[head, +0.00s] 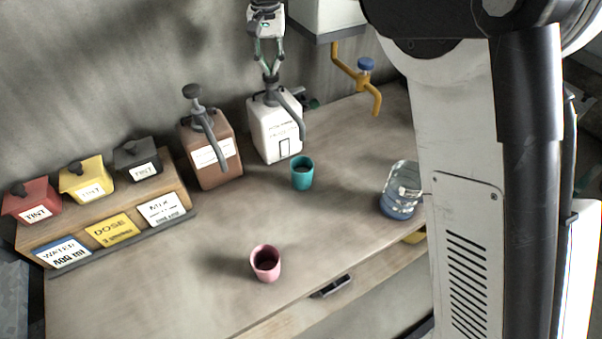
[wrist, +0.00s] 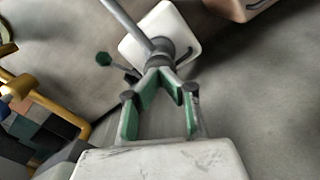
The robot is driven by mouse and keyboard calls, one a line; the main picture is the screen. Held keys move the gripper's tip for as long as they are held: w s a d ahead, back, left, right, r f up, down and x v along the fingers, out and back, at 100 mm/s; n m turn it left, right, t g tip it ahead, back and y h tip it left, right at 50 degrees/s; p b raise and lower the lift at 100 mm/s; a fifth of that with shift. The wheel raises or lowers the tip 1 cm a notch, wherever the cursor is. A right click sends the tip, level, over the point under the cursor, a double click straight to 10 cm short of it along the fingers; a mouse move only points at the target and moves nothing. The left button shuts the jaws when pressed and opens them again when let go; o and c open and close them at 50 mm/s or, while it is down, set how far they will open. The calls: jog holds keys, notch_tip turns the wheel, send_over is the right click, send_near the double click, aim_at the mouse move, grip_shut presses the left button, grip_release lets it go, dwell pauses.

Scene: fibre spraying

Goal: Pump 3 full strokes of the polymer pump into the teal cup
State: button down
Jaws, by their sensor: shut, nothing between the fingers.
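A white pump bottle (head: 273,130) with a grey head and a curved grey spout stands at the back of the bench; its label is too small to read surely. The teal cup (head: 302,175) stands upright in front of it, near and below the spout tip. My gripper (head: 269,72) is shut and points down at the top of the white bottle's pump head, seemingly touching it. In the wrist view my gripper's fingertips (wrist: 157,72) meet at the grey pump head, above the white bottle (wrist: 176,24). The teal cup's inside is too dark to tell its contents.
A brown pump bottle (head: 208,160) stands left of the white one. A pink cup (head: 265,265) stands near the front edge. Tint boxes (head: 87,180) and cards fill the left. Mid-bench is clear.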

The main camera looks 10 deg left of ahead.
jog(key=shift+r+p, duration=1.25)
jog(key=shift+r, duration=1.3)
notch_tip(320, 180, up, 6)
jog(key=p, duration=0.3)
jog(key=shift+d, duration=0.1)
